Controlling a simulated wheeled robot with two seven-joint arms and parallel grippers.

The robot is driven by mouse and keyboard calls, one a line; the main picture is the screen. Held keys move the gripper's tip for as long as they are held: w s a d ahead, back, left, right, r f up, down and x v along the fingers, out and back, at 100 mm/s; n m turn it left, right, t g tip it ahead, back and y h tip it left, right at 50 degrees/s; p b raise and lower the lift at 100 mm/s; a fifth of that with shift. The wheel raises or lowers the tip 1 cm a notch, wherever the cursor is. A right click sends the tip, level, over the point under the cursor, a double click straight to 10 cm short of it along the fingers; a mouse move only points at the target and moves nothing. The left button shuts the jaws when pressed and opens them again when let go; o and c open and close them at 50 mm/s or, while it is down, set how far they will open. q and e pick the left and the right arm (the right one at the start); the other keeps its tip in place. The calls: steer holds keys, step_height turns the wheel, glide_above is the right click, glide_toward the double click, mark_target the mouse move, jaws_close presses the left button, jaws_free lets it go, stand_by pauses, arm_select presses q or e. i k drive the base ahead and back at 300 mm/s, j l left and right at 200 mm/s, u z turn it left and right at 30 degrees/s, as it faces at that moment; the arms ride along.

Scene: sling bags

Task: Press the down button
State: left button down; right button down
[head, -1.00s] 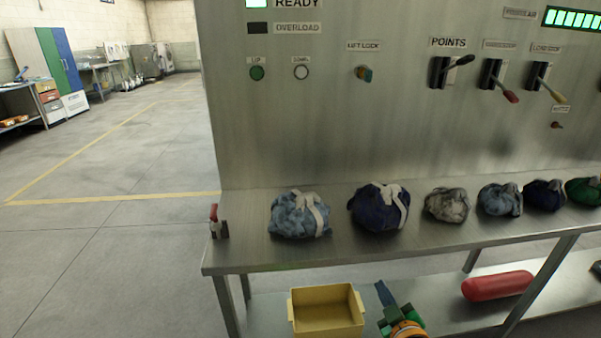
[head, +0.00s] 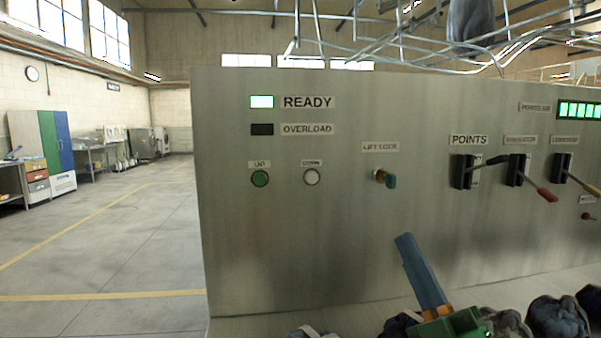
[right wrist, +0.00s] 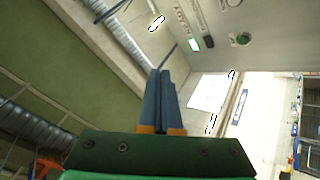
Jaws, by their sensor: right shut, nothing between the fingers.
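The down button (head: 311,177) is a white round button with a dark rim on the grey metal panel (head: 290,240). It sits under a small label, just right of the green up button (head: 260,178). My right gripper (head: 404,240) stands in front of the panel, below and right of the down button, with its blue fingers pointing up. It is shut and empty, and apart from the button. In the right wrist view the closed fingers (right wrist: 159,73) point up the picture, and a green round button (right wrist: 240,39) shows at upper right. My left gripper is not in view.
A lift lock key switch (head: 384,178) sits right of the buttons. Levers (head: 478,170) follow further right. The READY lamp (head: 262,102) is lit; the OVERLOAD lamp (head: 262,129) is dark. Several sling bags (head: 556,318) lie along the bottom. The panel below the buttons is clear.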

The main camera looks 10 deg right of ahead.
mark_target(312, 178)
steer(key=i+j, duration=0.1)
steer(key=i, duration=0.35)
steer(key=i+j, duration=0.1)
steer(key=i, duration=0.3)
